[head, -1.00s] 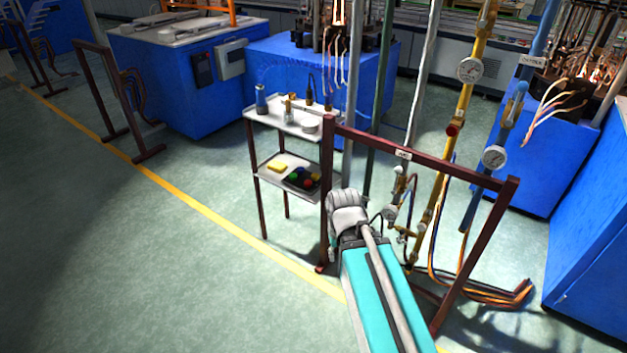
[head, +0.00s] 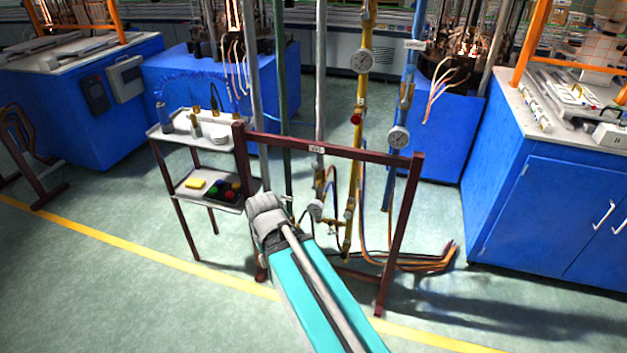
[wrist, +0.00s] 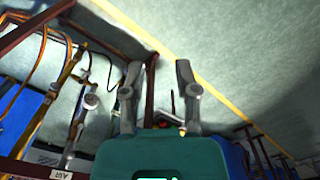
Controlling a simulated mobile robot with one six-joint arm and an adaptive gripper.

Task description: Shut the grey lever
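A grey pipe (head: 321,75) runs down behind a dark red frame (head: 340,152), with a small gauge (head: 315,209) and brass fittings low on it. I cannot clearly make out the grey lever there. My arm's end is in front of the frame's left post in the head view, where the fingers are hidden. In the wrist view my gripper (wrist: 159,82) is open and empty, with its two fingers apart. Between and beyond them is a dark red post. The small gauge (wrist: 91,101) is left of the fingers, and I see no contact with it.
A yellow pipe (head: 362,95) with a red knob and a blue pipe (head: 412,80) with a gauge stand right of the grey pipe. A shelf cart (head: 180,136) is close on the left. Hoses (head: 410,264) lie behind the frame. Floor in front is clear.

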